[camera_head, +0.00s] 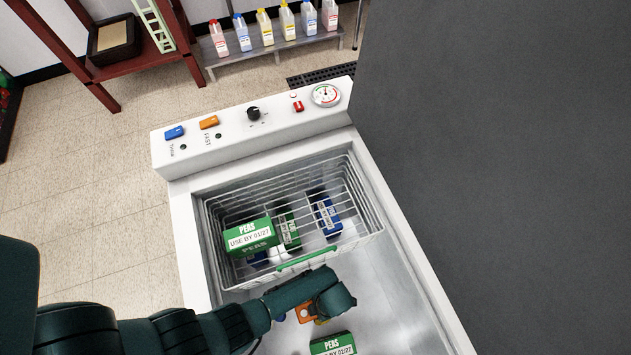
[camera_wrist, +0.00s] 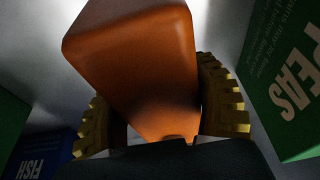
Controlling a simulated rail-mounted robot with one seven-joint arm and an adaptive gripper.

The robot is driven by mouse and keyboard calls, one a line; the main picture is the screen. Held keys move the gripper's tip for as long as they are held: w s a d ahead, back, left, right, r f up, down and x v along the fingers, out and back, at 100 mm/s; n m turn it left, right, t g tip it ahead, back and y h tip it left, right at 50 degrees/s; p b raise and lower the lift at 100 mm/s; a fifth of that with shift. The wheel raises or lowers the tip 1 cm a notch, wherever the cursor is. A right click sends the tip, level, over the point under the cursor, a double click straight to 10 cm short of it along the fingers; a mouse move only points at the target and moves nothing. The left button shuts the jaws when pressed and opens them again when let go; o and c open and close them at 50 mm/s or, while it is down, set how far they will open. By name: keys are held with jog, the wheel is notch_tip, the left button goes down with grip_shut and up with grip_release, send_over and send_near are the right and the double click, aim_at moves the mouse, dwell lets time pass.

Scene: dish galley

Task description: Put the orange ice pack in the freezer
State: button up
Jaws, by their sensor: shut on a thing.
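The orange ice pack (camera_wrist: 140,60) fills the middle of the wrist view, between the yellow ridged fingers of my gripper (camera_wrist: 165,125). My gripper is shut on it. In the head view a small orange part of the ice pack (camera_head: 304,313) shows below my dark green wrist; the rest is hidden by my arm. My gripper (camera_head: 318,316) is down inside the open chest freezer (camera_head: 407,238), in front of the wire basket. Whether the pack touches the freezer floor I cannot tell.
The wire basket (camera_head: 370,205) holds a green peas box (camera_head: 250,238) and blue boxes. Another peas box (camera_head: 333,345) lies near my gripper; the wrist view shows a peas box (camera_wrist: 285,80) at right and a blue fish box (camera_wrist: 45,150) at left. The grey lid (camera_head: 490,130) stands open at right.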

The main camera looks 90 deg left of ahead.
jog(key=shift+f, duration=0.15)
jog(key=o, duration=1.2)
jog(key=shift+o, duration=0.2)
jog(key=p+v, duration=0.5)
jog(key=v, duration=0.7)
jog(key=shift+r+p, duration=0.25)
jog(key=shift+p, duration=0.05)
